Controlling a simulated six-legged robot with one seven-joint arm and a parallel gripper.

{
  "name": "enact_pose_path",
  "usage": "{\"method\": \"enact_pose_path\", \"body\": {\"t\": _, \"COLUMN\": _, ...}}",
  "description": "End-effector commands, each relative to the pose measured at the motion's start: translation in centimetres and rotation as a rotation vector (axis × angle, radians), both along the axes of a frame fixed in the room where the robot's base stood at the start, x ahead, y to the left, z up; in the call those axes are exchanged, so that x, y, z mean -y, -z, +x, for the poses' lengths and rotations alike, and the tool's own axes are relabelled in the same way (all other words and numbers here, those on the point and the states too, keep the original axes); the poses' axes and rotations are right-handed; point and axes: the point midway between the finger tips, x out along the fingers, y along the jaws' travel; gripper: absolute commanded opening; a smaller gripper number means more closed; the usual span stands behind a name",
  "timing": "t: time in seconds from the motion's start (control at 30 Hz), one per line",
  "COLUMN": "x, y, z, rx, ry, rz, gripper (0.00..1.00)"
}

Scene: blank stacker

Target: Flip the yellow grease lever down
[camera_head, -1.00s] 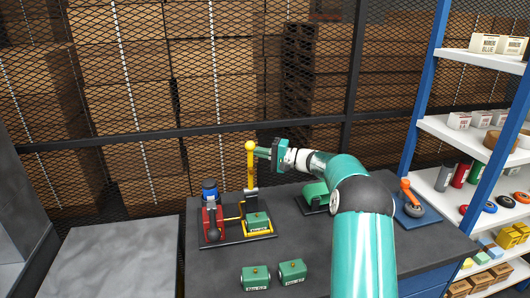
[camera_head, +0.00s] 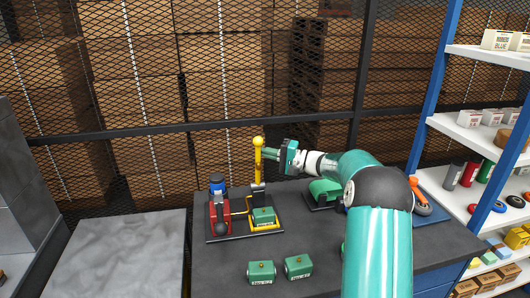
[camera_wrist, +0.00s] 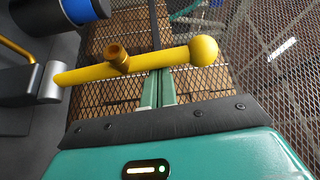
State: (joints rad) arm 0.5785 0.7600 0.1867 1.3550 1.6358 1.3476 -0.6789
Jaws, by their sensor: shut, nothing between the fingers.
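The yellow grease lever (camera_head: 258,165) stands upright on the stacker fixture (camera_head: 222,236), with a round knob at its top end. In the wrist view the lever (camera_wrist: 95,72) runs from a grey hinge block to a yellow ball, with a small brass collar on its shaft. My gripper (camera_head: 269,154) is just right of the lever's upper part in the head view, shut and empty. In the wrist view the shut green fingers (camera_wrist: 158,88) end at the lever's shaft between collar and ball. I cannot tell whether they touch it.
The fixture also carries a red part (camera_head: 219,218), a blue-capped cylinder (camera_head: 217,184) and a green block (camera_head: 263,215). Two green blocks (camera_head: 261,272) lie in front on the dark table. A blue stand with an orange handle (camera_head: 418,190) is at right. Mesh fencing stands behind.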

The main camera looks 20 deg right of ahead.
Motion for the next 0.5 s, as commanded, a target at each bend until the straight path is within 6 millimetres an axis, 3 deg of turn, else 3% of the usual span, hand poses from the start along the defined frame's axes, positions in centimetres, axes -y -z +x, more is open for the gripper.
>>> {"method": "enact_pose_path", "body": {"t": 0.5, "x": -0.2, "y": 0.3, "z": -1.9, "rx": 0.136, "ry": 0.0, "rz": -0.017, "gripper": 0.0}}
